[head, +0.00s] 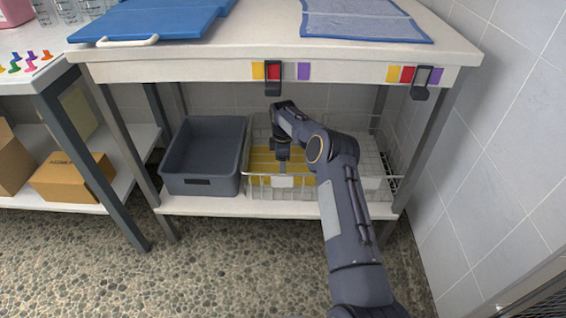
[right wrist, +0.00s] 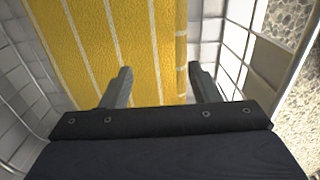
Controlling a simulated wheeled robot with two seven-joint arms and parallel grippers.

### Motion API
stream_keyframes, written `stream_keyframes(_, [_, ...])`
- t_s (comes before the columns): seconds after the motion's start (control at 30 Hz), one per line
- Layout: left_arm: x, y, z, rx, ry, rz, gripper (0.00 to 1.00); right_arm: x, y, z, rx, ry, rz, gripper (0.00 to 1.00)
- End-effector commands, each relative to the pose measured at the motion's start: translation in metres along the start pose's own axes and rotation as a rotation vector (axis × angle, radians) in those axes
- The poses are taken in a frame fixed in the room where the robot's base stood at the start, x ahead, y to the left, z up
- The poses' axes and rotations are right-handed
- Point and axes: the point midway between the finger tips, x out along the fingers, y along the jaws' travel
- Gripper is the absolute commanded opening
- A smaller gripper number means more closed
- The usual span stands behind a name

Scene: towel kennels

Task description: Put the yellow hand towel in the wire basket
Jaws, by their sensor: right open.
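The yellow hand towel (head: 264,162) with white stripes lies inside the wire basket (head: 262,186) on the lower shelf. In the right wrist view the towel (right wrist: 110,45) fills the middle, below and beyond my fingers, with the basket's wire walls (right wrist: 235,50) around it. My right gripper (head: 282,160) reaches down into the basket over the towel. Its two fingers (right wrist: 158,88) are spread apart with nothing held between them. Whether the fingertips touch the towel I cannot tell. My arm hides part of the basket. My left gripper is not in view.
A grey bin (head: 205,185) stands left of the basket on the lower shelf (head: 235,207). The table top (head: 250,45) overhangs both, and a table leg (head: 430,125) stands to the right. A cardboard box (head: 72,180) sits on the neighbouring shelf.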

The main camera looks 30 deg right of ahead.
Motion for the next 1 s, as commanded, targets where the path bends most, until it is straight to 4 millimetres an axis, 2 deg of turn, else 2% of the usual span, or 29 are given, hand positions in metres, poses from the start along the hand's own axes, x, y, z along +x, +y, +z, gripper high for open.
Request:
stream_keyframes(0.03, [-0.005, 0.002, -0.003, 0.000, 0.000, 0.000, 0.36, -0.011, 0.001, 0.000, 0.000, 0.001, 0.003, 0.56])
stream_keyframes(0.3, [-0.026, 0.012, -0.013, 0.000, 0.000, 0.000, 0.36, -0.061, 0.001, 0.000, 0.000, 0.000, 0.003, 0.56])
stream_keyframes(0.4, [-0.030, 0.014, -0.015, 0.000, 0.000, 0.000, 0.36, -0.073, 0.000, 0.000, 0.000, 0.000, 0.000, 0.56])
stream_keyframes(0.53, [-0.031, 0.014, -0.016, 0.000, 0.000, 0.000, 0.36, -0.078, 0.000, 0.000, 0.000, 0.000, -0.001, 0.56])
stream_keyframes(1.0, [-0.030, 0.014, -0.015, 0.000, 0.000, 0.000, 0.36, -0.077, 0.000, 0.000, 0.000, 0.000, 0.000, 0.56])
